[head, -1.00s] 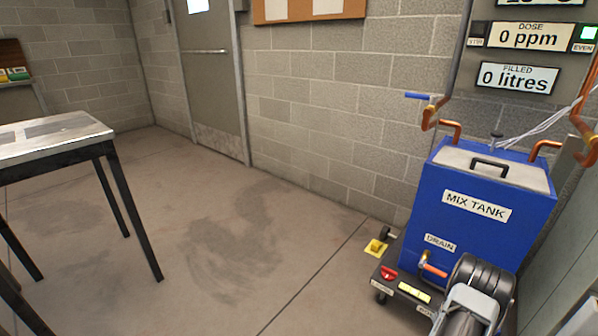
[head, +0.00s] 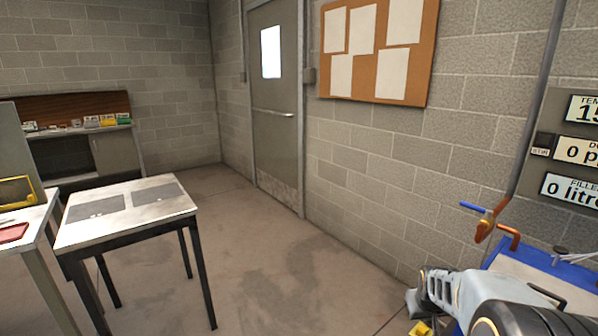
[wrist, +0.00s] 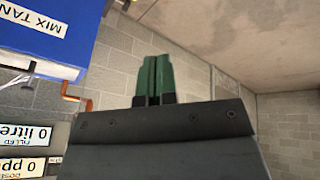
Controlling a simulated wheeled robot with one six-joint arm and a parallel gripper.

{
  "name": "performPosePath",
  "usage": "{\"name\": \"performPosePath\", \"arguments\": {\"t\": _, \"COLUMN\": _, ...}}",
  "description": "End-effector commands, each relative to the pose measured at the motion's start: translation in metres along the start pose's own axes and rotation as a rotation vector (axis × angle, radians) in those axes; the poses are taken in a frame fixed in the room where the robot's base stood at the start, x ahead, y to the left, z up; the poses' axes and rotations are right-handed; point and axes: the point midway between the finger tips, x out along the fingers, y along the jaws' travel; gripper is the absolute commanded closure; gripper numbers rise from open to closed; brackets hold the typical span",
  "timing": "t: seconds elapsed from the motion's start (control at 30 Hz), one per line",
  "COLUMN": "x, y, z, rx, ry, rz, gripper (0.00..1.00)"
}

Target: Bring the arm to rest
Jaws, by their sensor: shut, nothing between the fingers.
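My gripper (wrist: 155,80) shows in the wrist view as two green fingers pressed together, with nothing between them. Beyond the fingers are the block wall and bare floor, and the fingers touch nothing that I can see. In the head view my arm reaches in from the lower right, in front of the blue mix tank (head: 500,262); the fingers cannot be made out there. The tank also shows upside down at the upper left of the wrist view (wrist: 75,15). Much of it is hidden by my arm in the head view.
A display panel (head: 545,153) and a blue-handled copper pipe (head: 484,228) are at the right. A metal-topped table (head: 125,228) stands at the left, beside a white table (head: 30,228). A cork board (head: 378,90) hangs on the wall. The floor (head: 270,290) between is clear.

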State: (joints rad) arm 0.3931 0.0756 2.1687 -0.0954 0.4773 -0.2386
Motion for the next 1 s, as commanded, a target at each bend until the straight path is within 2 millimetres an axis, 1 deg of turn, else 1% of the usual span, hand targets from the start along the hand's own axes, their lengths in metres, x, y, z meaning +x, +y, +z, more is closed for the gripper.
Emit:
{"name": "performPosePath", "arguments": {"t": 0.03, "x": -0.059, "y": -0.016, "z": -0.011, "rx": -0.012, "ry": 0.006, "rz": -0.022, "gripper": 1.00}}
{"name": "performPosePath", "arguments": {"t": 0.07, "x": -0.080, "y": -0.026, "z": -0.010, "rx": -0.014, "ry": 0.004, "rz": -0.035, "gripper": 1.00}}
{"name": "performPosePath", "arguments": {"t": 0.1, "x": -0.107, "y": -0.038, "z": -0.008, "rx": -0.017, "ry": -0.001, "rz": -0.054, "gripper": 1.00}}
{"name": "performPosePath", "arguments": {"t": 0.17, "x": -0.146, "y": -0.055, "z": -0.003, "rx": -0.022, "ry": -0.008, "rz": -0.080, "gripper": 1.00}}
{"name": "performPosePath", "arguments": {"t": 0.2, "x": -0.170, "y": -0.065, "z": 0.001, "rx": -0.026, "ry": -0.013, "rz": -0.097, "gripper": 1.00}}
{"name": "performPosePath", "arguments": {"t": 0.3, "x": -0.218, "y": -0.085, "z": 0.015, "rx": -0.036, "ry": -0.028, "rz": -0.135, "gripper": 1.00}}
{"name": "performPosePath", "arguments": {"t": 0.4, "x": -0.252, "y": -0.098, "z": 0.029, "rx": -0.043, "ry": -0.041, "rz": -0.165, "gripper": 1.00}}
{"name": "performPosePath", "arguments": {"t": 0.5, "x": -0.274, "y": -0.106, "z": 0.040, "rx": -0.050, "ry": -0.053, "rz": -0.185, "gripper": 1.00}}
{"name": "performPosePath", "arguments": {"t": 0.6, "x": -0.286, "y": -0.111, "z": 0.047, "rx": -0.054, "ry": -0.059, "rz": -0.197, "gripper": 1.00}}
{"name": "performPosePath", "arguments": {"t": 0.67, "x": -0.289, "y": -0.112, "z": 0.050, "rx": -0.055, "ry": -0.064, "rz": -0.201, "gripper": 1.00}}
{"name": "performPosePath", "arguments": {"t": 1.0, "x": -0.289, "y": -0.112, "z": 0.050, "rx": -0.055, "ry": -0.064, "rz": -0.201, "gripper": 1.00}}
